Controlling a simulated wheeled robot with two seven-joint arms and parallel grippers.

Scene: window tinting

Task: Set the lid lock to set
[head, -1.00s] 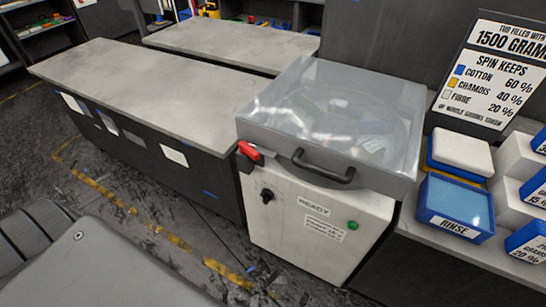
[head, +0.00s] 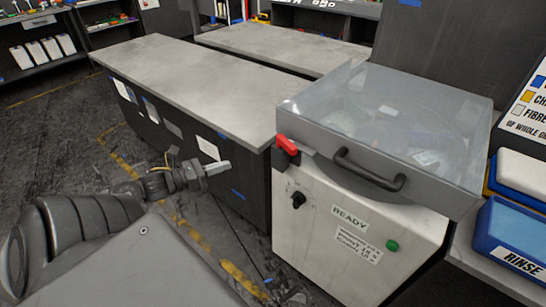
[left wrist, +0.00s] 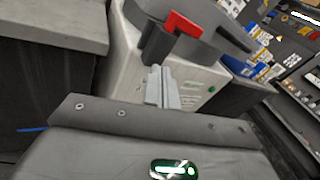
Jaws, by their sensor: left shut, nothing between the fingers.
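The lid lock is a red lever (head: 287,145) on a dark block at the front left corner of the spinner's clear grey lid (head: 385,115). The lid is down on the white machine. The red lever also shows in the left wrist view (left wrist: 184,24), just beyond my fingers. My left gripper (head: 222,168) is shut and empty, left of the machine and apart from the lever in the head view. Its fingertips show in the left wrist view (left wrist: 157,72). My right gripper is not in view.
The white machine front (head: 345,235) has a black knob (head: 298,199), a READY label (head: 350,218) and a green button (head: 392,245). A black handle (head: 368,172) sticks out from the lid. A long grey bench (head: 190,85) stands left. A blue RINSE tray (head: 512,245) is at right.

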